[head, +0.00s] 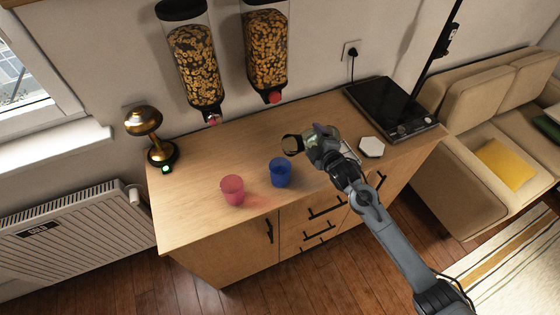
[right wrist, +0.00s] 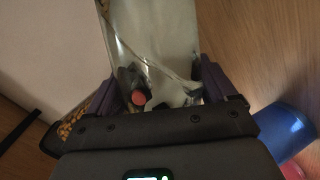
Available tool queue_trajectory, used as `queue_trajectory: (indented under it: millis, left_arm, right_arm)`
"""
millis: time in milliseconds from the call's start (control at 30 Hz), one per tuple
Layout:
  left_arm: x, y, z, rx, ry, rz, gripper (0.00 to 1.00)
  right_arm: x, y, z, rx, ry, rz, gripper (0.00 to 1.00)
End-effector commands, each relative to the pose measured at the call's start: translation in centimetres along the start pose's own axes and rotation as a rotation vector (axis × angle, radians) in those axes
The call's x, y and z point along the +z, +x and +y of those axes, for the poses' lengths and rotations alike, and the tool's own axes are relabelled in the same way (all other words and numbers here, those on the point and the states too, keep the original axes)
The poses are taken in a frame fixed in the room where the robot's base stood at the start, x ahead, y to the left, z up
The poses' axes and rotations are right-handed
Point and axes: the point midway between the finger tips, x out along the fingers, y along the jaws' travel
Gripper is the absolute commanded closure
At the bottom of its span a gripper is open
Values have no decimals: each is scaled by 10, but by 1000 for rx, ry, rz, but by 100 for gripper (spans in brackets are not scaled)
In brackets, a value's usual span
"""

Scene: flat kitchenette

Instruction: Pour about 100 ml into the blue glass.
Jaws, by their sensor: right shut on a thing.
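The blue glass (head: 281,173) stands upright on the wooden cabinet top, left of and in front of my right gripper (head: 318,142). In the right wrist view the blue glass (right wrist: 272,130) shows at the lower right. My right gripper is shut on a clear glass vessel (right wrist: 155,35), held between its two fingers. In the head view a dark ring (head: 292,145), apparently the vessel's rim, points left behind the blue glass; the vessel looks tilted. I cannot make out its contents or any stream. My left gripper is not in view.
A pink glass (head: 232,190) stands left of the blue glass. A brass lamp (head: 146,125) is at the back left. Two cereal dispensers (head: 195,65) hang on the wall. A white hexagonal coaster (head: 371,147) and a black hob (head: 390,107) lie to the right.

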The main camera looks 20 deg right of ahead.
Motion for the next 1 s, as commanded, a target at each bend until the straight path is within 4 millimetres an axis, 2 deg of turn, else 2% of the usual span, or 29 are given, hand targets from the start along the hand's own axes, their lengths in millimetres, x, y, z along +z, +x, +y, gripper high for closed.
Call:
queue_trajectory:
  millis: [500,1000]
  left_arm:
    - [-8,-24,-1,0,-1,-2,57]
    - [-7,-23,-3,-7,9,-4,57]
  right_arm:
    - [-3,0,-5,-55,142,22,86]
    - [-3,0,-7,-58,152,25,86]
